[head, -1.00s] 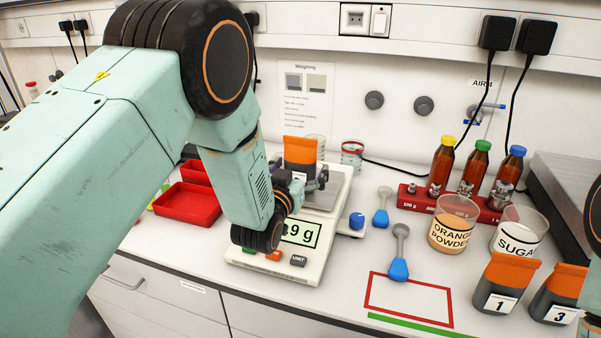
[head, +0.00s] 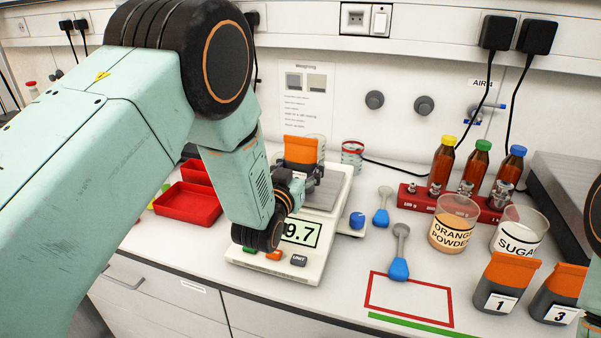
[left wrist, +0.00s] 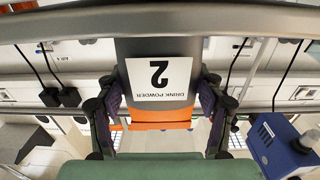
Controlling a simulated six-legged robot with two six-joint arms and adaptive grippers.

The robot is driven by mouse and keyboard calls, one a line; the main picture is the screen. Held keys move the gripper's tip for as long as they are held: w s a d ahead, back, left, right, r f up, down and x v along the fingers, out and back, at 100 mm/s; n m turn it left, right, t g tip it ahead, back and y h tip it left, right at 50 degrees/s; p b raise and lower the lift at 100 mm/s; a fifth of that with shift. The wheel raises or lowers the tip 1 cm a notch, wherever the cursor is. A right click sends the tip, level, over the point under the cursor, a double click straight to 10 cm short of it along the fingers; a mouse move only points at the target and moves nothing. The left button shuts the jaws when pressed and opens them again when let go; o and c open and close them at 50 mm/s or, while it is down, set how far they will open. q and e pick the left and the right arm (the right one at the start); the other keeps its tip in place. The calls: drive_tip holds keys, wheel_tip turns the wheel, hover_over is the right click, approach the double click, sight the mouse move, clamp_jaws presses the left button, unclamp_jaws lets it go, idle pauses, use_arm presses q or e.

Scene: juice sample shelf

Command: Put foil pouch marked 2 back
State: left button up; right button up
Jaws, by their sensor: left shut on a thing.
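The foil pouch marked 2 (head: 300,153) has an orange top and grey body and is over the weighing scale's pan (head: 325,192). In the left wrist view the pouch (left wrist: 155,100) shows its label "DRINK POWDER 2" upside down. My left gripper (head: 300,187) is shut on the pouch, with a finger on each side of it. Whether the pouch's base touches the pan is hidden by my arm. Pouch 1 (head: 507,272) and pouch 3 (head: 570,283) stand at the front right. My right gripper is not seen.
A red outlined rectangle (head: 368,292) lies on the bench, with a blue-handled scoop (head: 399,268) overlapping its back edge. Beakers of orange powder (head: 453,236) and sugar (head: 517,243), and a red rack (head: 420,198) with bottles, stand at right. Red trays (head: 187,212) are at left.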

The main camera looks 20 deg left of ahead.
use_arm(q)
drive_tip(key=shift+c, duration=1)
